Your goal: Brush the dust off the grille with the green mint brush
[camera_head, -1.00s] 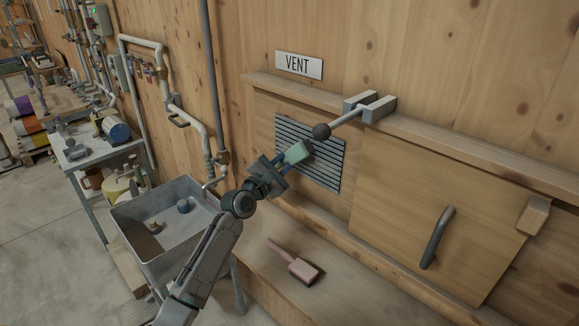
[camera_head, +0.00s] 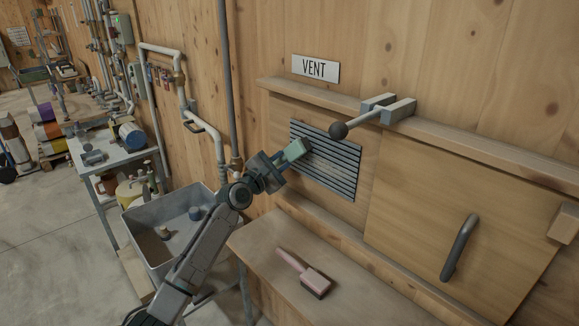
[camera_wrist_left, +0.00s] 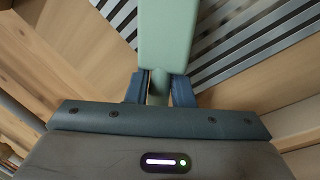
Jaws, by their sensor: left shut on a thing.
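The mint green brush (camera_head: 297,149) is held in my left gripper (camera_head: 277,163), with its block over the upper left part of the grille (camera_head: 335,172). In the left wrist view the brush (camera_wrist_left: 167,35) extends forward from between the blue fingers of the gripper (camera_wrist_left: 160,88), which are shut on its handle. The slatted grille (camera_wrist_left: 250,40) lies behind it. Whether the bristles touch the slats is hidden. A pale patch shows on the lower middle slats in the head view. My right gripper is not in view.
A pink brush (camera_head: 308,278) lies on the wooden ledge (camera_head: 262,252) below. A ball-ended lever (camera_head: 352,125) juts out above the grille, under the VENT sign (camera_head: 315,69). A hatch with a dark handle (camera_head: 459,247) is right. A grey sink (camera_head: 150,262) stands left.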

